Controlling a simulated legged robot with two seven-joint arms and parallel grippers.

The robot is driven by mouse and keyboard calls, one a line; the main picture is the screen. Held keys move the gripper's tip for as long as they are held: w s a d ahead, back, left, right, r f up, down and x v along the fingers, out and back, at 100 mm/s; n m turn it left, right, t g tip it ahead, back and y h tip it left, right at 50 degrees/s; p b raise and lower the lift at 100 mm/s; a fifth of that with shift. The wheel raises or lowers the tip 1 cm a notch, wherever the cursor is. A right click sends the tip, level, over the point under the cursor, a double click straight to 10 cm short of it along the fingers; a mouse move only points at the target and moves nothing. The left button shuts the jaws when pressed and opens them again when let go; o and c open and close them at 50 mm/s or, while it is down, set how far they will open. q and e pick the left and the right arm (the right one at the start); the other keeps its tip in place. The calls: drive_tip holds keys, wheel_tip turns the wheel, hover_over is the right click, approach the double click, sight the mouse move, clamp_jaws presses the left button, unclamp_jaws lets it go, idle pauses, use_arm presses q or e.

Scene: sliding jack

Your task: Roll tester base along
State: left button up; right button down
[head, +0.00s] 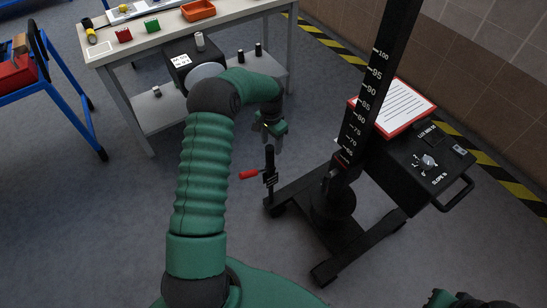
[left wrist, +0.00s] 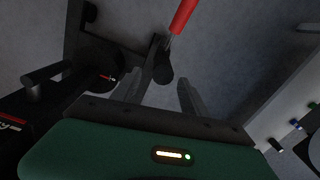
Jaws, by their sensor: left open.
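The tester base (head: 340,232) is a black wheeled frame on the grey floor at centre right. It carries a tall black column (head: 374,85) with a white number scale. An upright black clamp post (head: 269,168) with a red handle (head: 249,174) stands at its left end. My left gripper (head: 271,133) is open and empty, above and slightly behind the post. In the left wrist view its two fingers (left wrist: 160,92) are apart, with the red handle (left wrist: 183,15) beyond them and the dark base at left. Only a bit of my right arm shows at the bottom right.
A white workbench (head: 165,30) with small parts and an orange tray (head: 198,10) stands behind my left arm. A blue-framed cart (head: 75,80) is at far left. A control box (head: 430,160) with a handle is beside the column. Striped floor tape (head: 490,170) runs along the wall.

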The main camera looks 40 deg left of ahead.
sight(270, 154)
use_arm(q)
drive_tip(key=f, duration=0.2)
drive_tip(key=f+b, duration=0.1)
drive_tip(key=f, duration=0.3)
drive_tip(key=shift+s+a+f+b, duration=0.15)
drive_tip(key=shift+a+b, duration=0.15)
drive_tip(key=shift+a, duration=0.1)
drive_tip(key=shift+d+f, duration=0.2)
drive_tip(key=shift+f, duration=0.25)
drive_tip(key=shift+r, duration=0.1)
use_arm(e)
wheel_tip(270, 154, down, 2)
drive_tip(key=shift+s+a+f, duration=0.1)
drive_tip(key=shift+f, duration=0.05)
use_arm(q)
drive_tip(key=shift+a, duration=0.1)
drive_tip(key=c, duration=0.5)
clamp_jaws()
use_arm(e)
drive_tip(key=shift+a, duration=0.1)
